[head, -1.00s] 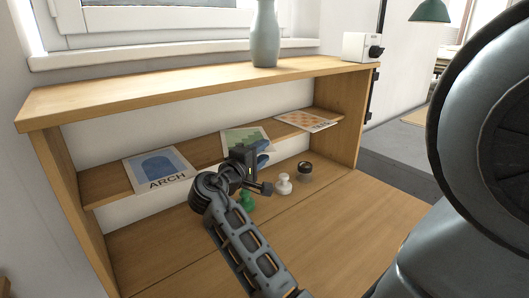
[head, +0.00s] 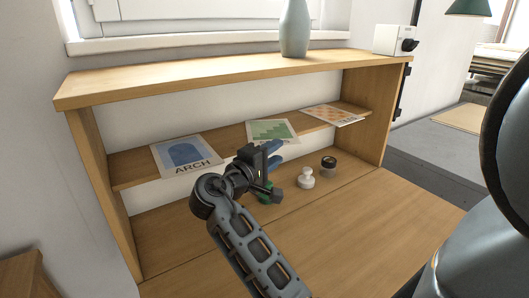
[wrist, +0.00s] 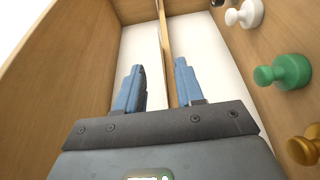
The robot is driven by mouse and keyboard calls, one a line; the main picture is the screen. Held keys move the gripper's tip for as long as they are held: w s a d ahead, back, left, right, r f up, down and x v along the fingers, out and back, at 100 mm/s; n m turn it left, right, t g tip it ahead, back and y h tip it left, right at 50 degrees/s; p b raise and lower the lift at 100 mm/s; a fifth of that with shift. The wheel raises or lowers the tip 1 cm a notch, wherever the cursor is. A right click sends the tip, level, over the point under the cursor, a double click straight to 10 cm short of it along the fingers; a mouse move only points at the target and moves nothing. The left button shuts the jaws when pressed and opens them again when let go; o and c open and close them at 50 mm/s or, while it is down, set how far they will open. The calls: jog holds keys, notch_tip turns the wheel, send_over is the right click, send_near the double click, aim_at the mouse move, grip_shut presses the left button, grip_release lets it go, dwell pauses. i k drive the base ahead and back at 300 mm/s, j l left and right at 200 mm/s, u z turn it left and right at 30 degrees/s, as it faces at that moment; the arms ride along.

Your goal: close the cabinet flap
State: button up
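The cabinet flap (head: 375,225) is a wide light-wood panel. It is folded down and lies flat in front of the cabinet, level with its floor along a thin seam. My gripper (head: 274,150) is inside the cabinet opening, above its floor and in front of the middle shelf. Its two blue fingers (wrist: 160,85) are apart with nothing between them; the shelf edge (wrist: 168,45) shows beyond the gap in the wrist view. My forearm covers part of the flap, and its right end runs behind my own body.
On the cabinet floor stand a green knob-like piece (wrist: 285,72), a white one (head: 306,178), a dark one (head: 328,165) and a gold one (wrist: 305,148). A vase (head: 295,28) and white box (head: 395,40) stand on top.

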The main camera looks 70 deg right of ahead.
aim_at(367, 237)
jog(key=k, duration=1.5)
